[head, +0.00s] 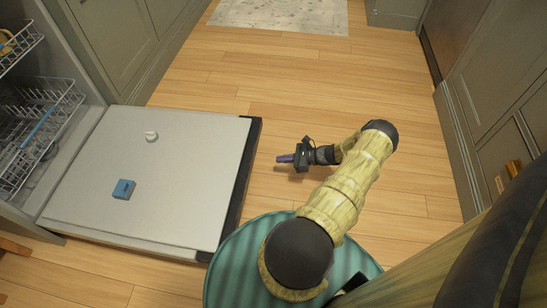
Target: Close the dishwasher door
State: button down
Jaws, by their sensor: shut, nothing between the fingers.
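The dishwasher door (190,165) lies open and flat, low over the floor, at the left of the head view. Its inner face is up, with a blue block-like part (123,189) and a small white knob-like part (151,136) on it. A dark strip (243,175) runs along its outer edge. My gripper (282,158) is just to the right of that edge, pointing left towards the door, apart from it as far as I can tell. The gripper is shut and empty. Its height relative to the door is hard to judge.
Wire dish racks (42,120) show inside the dishwasher at the left. Grey cabinets (112,40) stand behind the door, and more cabinets (490,100) line the right side. A pale rug (280,14) lies at the back. The wooden floor (300,85) between is clear.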

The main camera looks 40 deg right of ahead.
jog(key=b+x, duration=0.4)
jog(key=x, duration=0.4)
jog(key=shift+w+a+f+b, duration=0.2)
jog(key=shift+f+b, duration=0.1)
jog(key=shift+f, duration=0.05)
jog(key=r, duration=0.1)
jog(key=r+b, duration=0.1)
jog(key=shift+w+a+r, duration=0.2)
jog(key=shift+w+r, duration=0.05)
jog(key=shift+w, duration=0.1)
jog(key=shift+r+b, duration=0.55)
jog(key=shift+r, duration=0.35)
